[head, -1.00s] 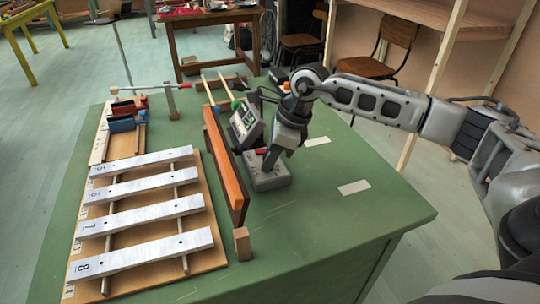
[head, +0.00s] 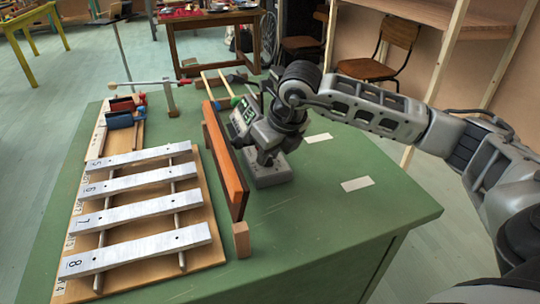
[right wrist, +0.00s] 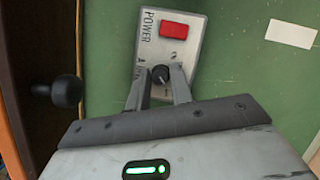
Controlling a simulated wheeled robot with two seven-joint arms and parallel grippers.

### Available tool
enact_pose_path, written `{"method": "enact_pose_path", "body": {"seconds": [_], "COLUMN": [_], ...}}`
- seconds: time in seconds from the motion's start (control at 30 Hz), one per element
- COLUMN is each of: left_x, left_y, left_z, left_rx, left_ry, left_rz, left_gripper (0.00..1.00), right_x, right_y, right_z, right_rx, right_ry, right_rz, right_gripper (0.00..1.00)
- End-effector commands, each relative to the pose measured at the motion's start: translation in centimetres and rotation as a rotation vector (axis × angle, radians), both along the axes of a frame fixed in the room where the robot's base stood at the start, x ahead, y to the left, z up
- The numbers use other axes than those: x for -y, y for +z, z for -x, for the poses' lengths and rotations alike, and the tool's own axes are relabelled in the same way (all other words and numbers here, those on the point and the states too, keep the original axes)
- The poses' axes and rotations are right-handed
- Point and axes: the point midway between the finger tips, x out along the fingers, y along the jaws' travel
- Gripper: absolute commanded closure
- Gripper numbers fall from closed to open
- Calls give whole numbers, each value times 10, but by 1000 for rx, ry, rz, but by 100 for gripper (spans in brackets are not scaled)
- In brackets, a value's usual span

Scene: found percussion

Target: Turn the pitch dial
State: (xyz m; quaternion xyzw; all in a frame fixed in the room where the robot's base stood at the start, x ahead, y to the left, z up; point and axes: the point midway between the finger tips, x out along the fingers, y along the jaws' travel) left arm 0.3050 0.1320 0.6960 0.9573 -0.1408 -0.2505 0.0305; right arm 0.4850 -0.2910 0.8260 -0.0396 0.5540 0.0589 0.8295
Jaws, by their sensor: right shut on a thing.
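The pitch dial (right wrist: 160,75) is a small dark knob on a grey control box (right wrist: 152,48) in the right wrist view. A red switch (right wrist: 174,30) and the word POWER are above it on the same face. My right gripper (right wrist: 160,88) is shut on the dial, one finger on each side of it. In the head view the grey box (head: 272,176) sits on the green table, and my right gripper (head: 264,154) covers its top, so the dial is hidden there. My left gripper is not in view.
An orange wooden bar (head: 224,160) stands on edge just left of the box. A metal-bar xylophone (head: 140,220) fills the table's left side. The green table's right front (head: 330,225) is mostly clear.

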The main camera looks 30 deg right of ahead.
Motion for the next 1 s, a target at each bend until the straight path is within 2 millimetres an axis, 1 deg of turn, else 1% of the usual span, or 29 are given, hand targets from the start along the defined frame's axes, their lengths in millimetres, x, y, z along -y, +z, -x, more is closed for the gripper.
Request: {"method": "enact_pose_path", "body": {"seconds": [0.2, 0.4, 0.63, 1.0], "left_x": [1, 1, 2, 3], "left_y": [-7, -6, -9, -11], "left_z": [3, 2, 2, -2], "left_rx": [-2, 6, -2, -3], "left_ry": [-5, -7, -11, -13], "left_rz": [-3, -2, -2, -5], "left_gripper": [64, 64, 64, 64], "right_x": [-1, -1, -1, -1], "right_y": [0, 1, 1, 2], "right_z": [-1, 0, 0, 0], "right_rx": [3, 2, 1, 2], "right_ry": [-142, -222, -261, -265], "right_rz": [-1, 1, 0, -1], "right_gripper": [100, 100, 100, 100]}}
